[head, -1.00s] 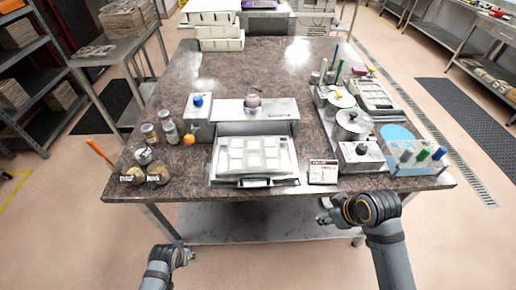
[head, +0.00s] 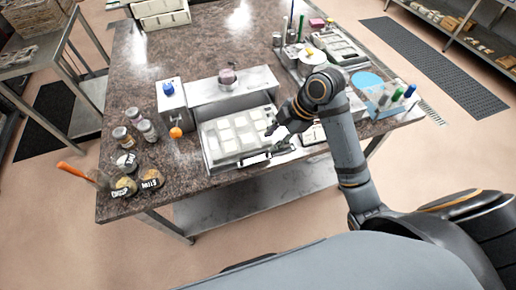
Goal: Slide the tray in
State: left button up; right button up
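The white tray (head: 236,137) with several square cavities lies on a metal slide at the front of a grey metal machine (head: 232,88) on the speckled brown table. It sticks out toward the table's front edge. My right gripper (head: 273,139) is at the tray's right front corner, close to or touching it. Its fingers are small and dark against the tray's edge, so I cannot tell whether they are open or shut. The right forearm hides the small sign beside the tray in part. My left gripper is not in view.
A box with a blue knob (head: 171,97) and an orange ball (head: 176,133) stand left of the tray. Several jars (head: 124,187) stand at the left front. Metal pots and a rack of coloured tubes (head: 384,100) are at the right.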

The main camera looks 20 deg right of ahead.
aim_at(255, 153)
jog(key=a+f, duration=0.1)
jog(key=f, duration=0.1)
jog(key=w+a+f, duration=0.1)
jog(key=a+f, duration=0.1)
jog(key=w+a+f+p, duration=0.1)
jog(key=a+f, duration=0.1)
jog(key=shift+w+a, duration=0.1)
jog(key=shift+f, duration=0.4)
jog(key=shift+s+d+f, duration=0.2)
jog(key=shift+d+f, duration=0.05)
jog(key=shift+d, duration=0.2)
jog(key=shift+w+a, duration=0.15)
jog(key=shift+a, duration=0.05)
jog(key=shift+c, duration=0.2)
jog(key=shift+a, duration=0.1)
jog(key=shift+c, duration=1.2)
grip_shut()
